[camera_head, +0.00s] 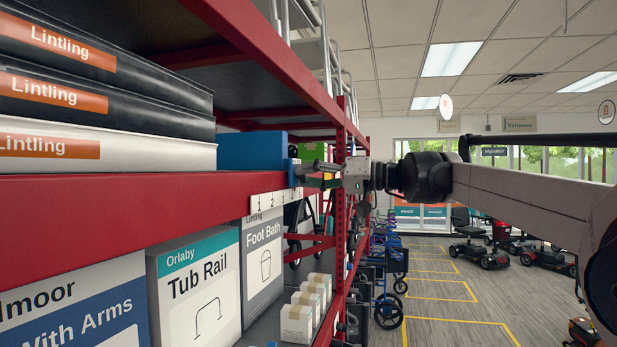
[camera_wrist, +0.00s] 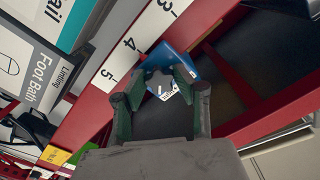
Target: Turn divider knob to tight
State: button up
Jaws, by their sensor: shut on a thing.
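The divider knob (camera_wrist: 158,82) is dark grey and sits between my fingertips at the shelf's front edge in the wrist view. My gripper (camera_head: 306,174) reaches in from the right in the head view, level with the red shelf edge, and it also shows in the wrist view (camera_wrist: 161,76). Its two green-grey fingers are shut on the knob, one on each side. A blue divider (camera_wrist: 180,66) with a small white printed label lies behind the knob. A blue block (camera_head: 252,151) stands on the shelf in the head view. I cannot read a tight mark; the fingers partly hide the knob.
A white number strip (camera_head: 276,200) runs along the red shelf edge (camera_head: 120,205). Boxes marked Tub Rail (camera_head: 200,290) and Foot Bath (camera_head: 262,262) stand below. Black and white Lintling boxes (camera_head: 95,100) lie above. The aisle (camera_head: 450,290) to the right is open floor, with scooters (camera_head: 480,255) farther back.

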dwell(0.3)
jog(key=m, duration=1.5)
jog(key=shift+m, duration=0.4)
jog(key=m, duration=0.4)
jog(key=shift+m, duration=0.3)
jog(key=o, duration=1.2)
jog(key=shift+c, duration=0.2)
